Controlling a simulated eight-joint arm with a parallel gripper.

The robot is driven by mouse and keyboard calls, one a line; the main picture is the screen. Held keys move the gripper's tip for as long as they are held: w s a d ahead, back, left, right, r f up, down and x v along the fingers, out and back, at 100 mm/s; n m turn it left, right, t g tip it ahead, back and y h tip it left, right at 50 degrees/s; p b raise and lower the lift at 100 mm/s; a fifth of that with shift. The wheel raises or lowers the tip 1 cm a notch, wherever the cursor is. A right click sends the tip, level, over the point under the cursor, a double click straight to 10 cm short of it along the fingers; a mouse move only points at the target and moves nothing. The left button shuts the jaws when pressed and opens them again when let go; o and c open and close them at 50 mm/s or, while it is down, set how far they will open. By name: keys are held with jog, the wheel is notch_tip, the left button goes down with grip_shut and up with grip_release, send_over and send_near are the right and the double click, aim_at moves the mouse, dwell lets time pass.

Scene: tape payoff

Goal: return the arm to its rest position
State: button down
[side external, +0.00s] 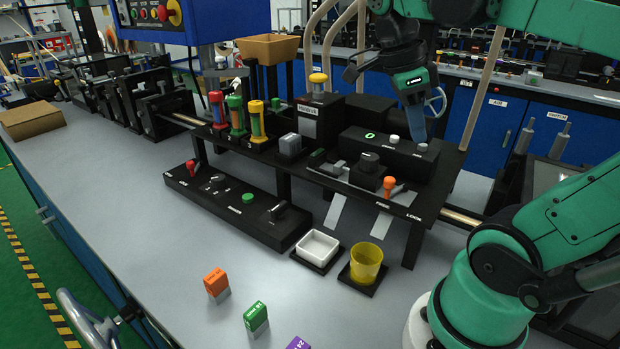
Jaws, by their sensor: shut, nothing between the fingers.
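My arm is green and comes in from the upper right. My gripper (419,137) points down above the right part of the raised black platform (440,196). Its blue-grey fingers are together with nothing visible between them. The tips are close above a pale knob (422,147) on a black box (375,150); I cannot tell whether they touch it. A second white knob (394,139) stands just left of the fingers.
An orange-topped lever (389,183) and a yellow-topped post (318,81) rise from the platform. Red, green and yellow cylinders (236,116) stand at its left. A white dish (317,247) and yellow cup (366,262) sit in front.

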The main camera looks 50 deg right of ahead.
jog(key=shift+w+r, duration=0.2)
jog(key=shift+r, duration=0.45)
jog(key=w+a+f+n+t+y, duration=0.1)
jog(key=w+a+f+n+t, duration=0.4)
jog(key=n, duration=0.9)
jog(key=w+a+f+n+t+y, duration=0.1)
jog(key=w+a+f+n+t, duration=0.4)
jog(key=n, duration=1)
jog(key=shift+w+a+n+t, duration=0.25)
jog(key=shift+a+n+t, duration=0.05)
jog(key=shift+a, duration=0.4)
